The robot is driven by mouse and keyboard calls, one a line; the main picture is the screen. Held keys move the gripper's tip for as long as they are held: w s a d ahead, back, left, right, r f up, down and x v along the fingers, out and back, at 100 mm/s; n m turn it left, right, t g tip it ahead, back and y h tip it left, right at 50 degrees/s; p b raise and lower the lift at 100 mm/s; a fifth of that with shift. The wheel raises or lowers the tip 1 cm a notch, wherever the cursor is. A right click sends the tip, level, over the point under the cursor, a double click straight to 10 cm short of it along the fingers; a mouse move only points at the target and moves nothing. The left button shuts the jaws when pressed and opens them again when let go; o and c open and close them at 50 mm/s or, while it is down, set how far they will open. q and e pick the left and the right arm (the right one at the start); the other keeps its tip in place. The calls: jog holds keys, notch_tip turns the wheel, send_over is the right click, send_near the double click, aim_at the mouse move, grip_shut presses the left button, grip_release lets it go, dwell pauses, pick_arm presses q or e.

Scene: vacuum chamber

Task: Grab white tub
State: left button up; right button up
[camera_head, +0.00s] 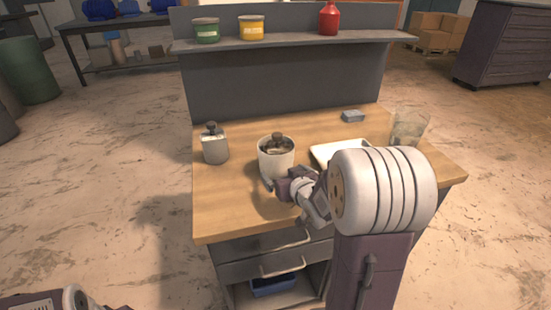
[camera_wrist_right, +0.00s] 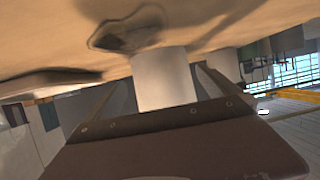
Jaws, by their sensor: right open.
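The white tub (camera_head: 277,160) stands upright on the wooden workbench (camera_head: 230,205), with dark-handled contents or a lid at its top. My right gripper (camera_head: 279,181) is at the tub's near side, low by the bench top, its jaws open. In the right wrist view a white cylindrical body, which looks like the tub (camera_wrist_right: 163,79), shows between the two spread fingers (camera_wrist_right: 165,90). In the head view one finger shows left of the tub's front; the other is hidden, and contact cannot be told. My left gripper is not in view.
A grey bottle-like container (camera_head: 215,145) stands left of the tub. A white tray (camera_head: 335,152) lies to the right, partly behind my right arm. A clear container (camera_head: 408,127) and a small grey block (camera_head: 352,116) are farther right. The bench's front left is clear.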

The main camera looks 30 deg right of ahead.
aim_at(278, 140)
jog(key=shift+w+f, duration=0.35)
jog(key=shift+w, duration=0.3)
jog(key=b+x, duration=0.1)
jog(key=x, duration=0.4)
jog(key=shift+w+d+r, duration=0.1)
jog(key=shift+w+d, duration=0.05)
jog(key=shift+w, duration=0.05)
jog(key=shift+s+r, duration=0.1)
jog(key=c, duration=1.1)
notch_tip(278, 140, up, 10)
jog(key=p, duration=0.4)
